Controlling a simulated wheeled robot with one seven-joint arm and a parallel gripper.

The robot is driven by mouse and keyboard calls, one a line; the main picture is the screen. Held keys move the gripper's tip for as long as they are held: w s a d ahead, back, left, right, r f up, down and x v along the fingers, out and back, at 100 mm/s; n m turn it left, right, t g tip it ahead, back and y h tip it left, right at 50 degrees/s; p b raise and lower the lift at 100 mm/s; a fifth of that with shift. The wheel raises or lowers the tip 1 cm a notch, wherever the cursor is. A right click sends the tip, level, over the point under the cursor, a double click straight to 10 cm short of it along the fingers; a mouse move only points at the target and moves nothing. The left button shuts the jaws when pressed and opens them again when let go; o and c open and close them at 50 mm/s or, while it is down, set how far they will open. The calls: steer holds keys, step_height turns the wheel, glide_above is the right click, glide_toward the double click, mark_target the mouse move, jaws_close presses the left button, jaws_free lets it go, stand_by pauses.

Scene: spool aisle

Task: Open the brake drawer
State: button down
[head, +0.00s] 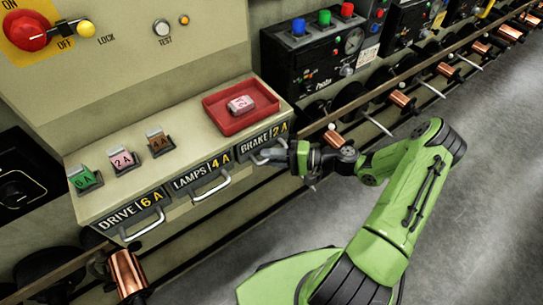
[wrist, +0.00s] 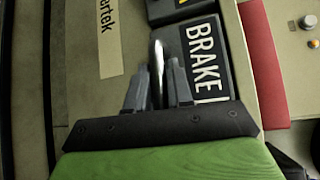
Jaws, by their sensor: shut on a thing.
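The brake drawer (head: 262,141) is the rightmost of the three labelled drawers on the cabinet front, marked "BRAKE 2A". It looks level with the drawers beside it. My gripper (head: 280,155) is at its front, shut on the metal handle (head: 259,158). In the wrist view the handle (wrist: 158,62) stands as a bright bar between the two fingers (wrist: 159,85), beside the "BRAKE" label (wrist: 203,60). The part of the handle at the fingers is hidden in the head view.
The lamps drawer (head: 203,175) and drive drawer (head: 130,208) lie to the left, with handles sticking out. On the ledge above stand green, pink and brown fuses and a red tray (head: 213,106) holding a pink fuse (head: 241,104). Copper spools line a rail; the floor (head: 480,190) at right is clear.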

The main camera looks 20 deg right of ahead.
steer(key=s+d+p, duration=0.1)
steer(key=s+d, duration=0.1)
steer(key=s, duration=0.6)
steer(key=s+d, duration=0.3)
steer(key=s, duration=0.5)
steer(key=shift+s+d+p, duration=0.2)
steer(key=shift+s+p, duration=0.05)
steer(key=shift+p, duration=0.1)
steer(key=c, duration=1.1)
jaws_free()
steer(key=shift+d, duration=0.1)
steer(key=p+v, duration=0.2)
steer(key=v, duration=1.3)
steer(key=shift+s+d+r, duration=0.1)
steer(key=shift+s+d, duration=0.15)
